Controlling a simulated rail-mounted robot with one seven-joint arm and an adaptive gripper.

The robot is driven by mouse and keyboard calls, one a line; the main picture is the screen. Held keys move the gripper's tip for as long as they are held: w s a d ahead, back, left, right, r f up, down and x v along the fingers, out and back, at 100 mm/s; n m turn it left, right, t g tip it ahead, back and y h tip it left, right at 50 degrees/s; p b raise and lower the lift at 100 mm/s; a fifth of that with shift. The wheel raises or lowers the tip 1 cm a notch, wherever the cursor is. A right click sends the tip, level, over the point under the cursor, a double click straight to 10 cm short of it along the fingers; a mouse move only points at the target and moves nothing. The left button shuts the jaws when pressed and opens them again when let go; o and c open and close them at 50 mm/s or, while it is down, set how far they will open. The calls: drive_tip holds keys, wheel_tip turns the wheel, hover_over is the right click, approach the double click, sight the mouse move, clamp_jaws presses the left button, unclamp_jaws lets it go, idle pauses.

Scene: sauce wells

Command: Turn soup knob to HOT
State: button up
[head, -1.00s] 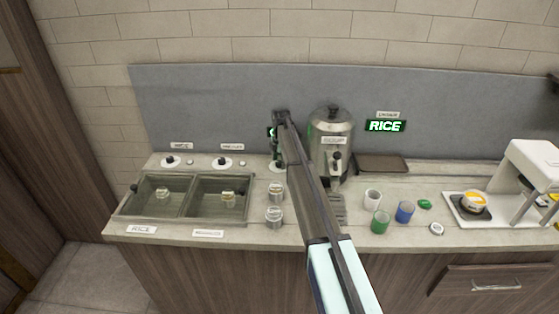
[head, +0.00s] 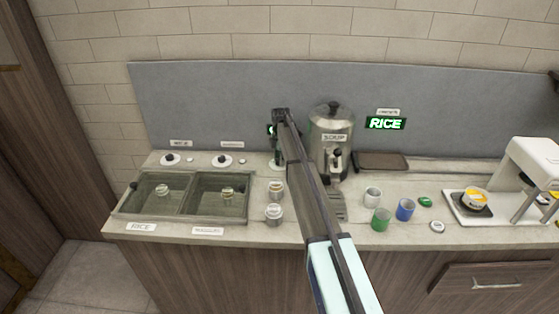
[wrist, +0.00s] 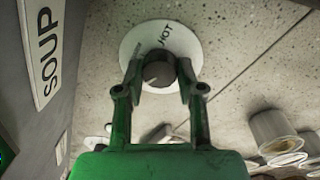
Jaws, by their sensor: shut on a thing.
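The soup knob (wrist: 159,73) is a dark round knob on a white dial (wrist: 130,42). The word HOT shows on the dial just above the knob in the wrist view. My green gripper (wrist: 159,77) is shut on the knob, with one finger on each side. A SOUP label (wrist: 47,50) is on the wall panel at the left of the wrist view. In the head view my arm hides most of the knob, and only part of the white dial (head: 276,168) shows. The steel soup urn (head: 331,125) stands right of my gripper.
Two other knobs (head: 170,159) (head: 222,160) sit behind the two wells (head: 160,196) (head: 218,198) on the left. A lit RICE sign (head: 385,123) and a white machine (head: 535,165) are at the right.

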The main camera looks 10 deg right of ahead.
drive_tip(key=m+b, duration=0.2)
drive_tip(key=m, duration=0.1)
drive_tip(key=shift+f, duration=0.2)
drive_tip(key=m+b, duration=0.1)
drive_tip(key=m, duration=0.2)
drive_tip(key=shift+m+b, duration=0.3)
drive_tip(key=shift+m, duration=0.1)
drive_tip(key=m+b, duration=0.2)
drive_tip(key=m, duration=0.4)
drive_tip(key=shift+a+h, duration=0.1)
drive_tip(key=shift+h, duration=0.2)
drive_tip(key=m+b, duration=0.1)
drive_tip(key=m, duration=0.6)
drive_tip(key=shift+m+g, duration=0.3)
drive_tip(key=m+b, duration=0.1)
drive_tip(key=m, duration=0.5)
drive_tip(key=shift+r, duration=0.1)
drive_tip(key=shift+m, duration=0.4)
drive_tip(key=o, duration=1.1)
drive_tip(key=shift+o, duration=0.2)
